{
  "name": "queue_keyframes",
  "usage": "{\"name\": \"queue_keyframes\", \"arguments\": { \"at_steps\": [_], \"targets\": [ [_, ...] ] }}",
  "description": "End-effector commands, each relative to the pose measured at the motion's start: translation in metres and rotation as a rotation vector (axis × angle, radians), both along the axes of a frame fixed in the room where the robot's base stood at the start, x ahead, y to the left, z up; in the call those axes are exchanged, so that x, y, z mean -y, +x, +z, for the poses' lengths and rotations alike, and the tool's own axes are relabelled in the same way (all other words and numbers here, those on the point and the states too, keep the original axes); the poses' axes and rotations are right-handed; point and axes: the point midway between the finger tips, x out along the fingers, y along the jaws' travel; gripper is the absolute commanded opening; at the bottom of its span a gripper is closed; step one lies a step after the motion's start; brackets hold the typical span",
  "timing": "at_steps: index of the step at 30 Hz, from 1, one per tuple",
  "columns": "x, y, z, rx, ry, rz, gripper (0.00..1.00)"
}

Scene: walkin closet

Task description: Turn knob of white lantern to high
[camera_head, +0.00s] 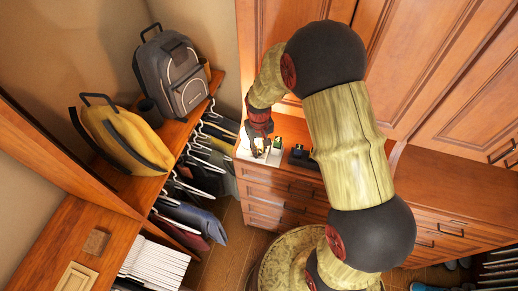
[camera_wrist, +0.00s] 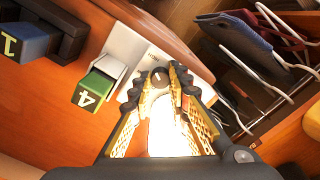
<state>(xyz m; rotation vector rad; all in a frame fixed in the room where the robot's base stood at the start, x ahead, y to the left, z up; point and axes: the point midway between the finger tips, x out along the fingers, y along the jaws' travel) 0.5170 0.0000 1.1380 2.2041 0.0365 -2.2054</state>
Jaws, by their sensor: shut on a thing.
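The white lantern (camera_head: 247,155) stands on the wooden dresser top in the head view, partly covered by my gripper (camera_head: 262,147). A bright white glowing part (camera_wrist: 172,135) shows between my fingers. The small dark round knob (camera_wrist: 160,77) sits between the dark fingertips of my gripper (camera_wrist: 161,76). The fingers are closed in on the knob from both sides. I cannot tell which setting the knob points to.
A green block marked 4 (camera_wrist: 89,94) lies close beside the lantern. A blue block marked 1 (camera_wrist: 28,42) sits at a dark holder (camera_head: 301,157). Clothes on hangers (camera_head: 208,160) hang left of the dresser. A backpack (camera_head: 174,72) and a yellow bag (camera_head: 124,138) stand on the shelf.

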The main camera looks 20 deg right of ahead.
Motion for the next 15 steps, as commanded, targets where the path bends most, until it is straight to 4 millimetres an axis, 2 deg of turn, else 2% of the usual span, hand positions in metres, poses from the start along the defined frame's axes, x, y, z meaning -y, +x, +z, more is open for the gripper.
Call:
{"name": "queue_keyframes", "arguments": {
  "at_steps": [3,4,15],
  "targets": [
    [-0.0001,0.0005,0.0004,0.001,0.000,0.001,0.00],
    [-0.0001,0.0005,0.0004,0.001,0.000,0.001,0.18],
    [0.0000,0.0002,0.0002,0.001,0.000,0.001,0.37]
  ]
}}
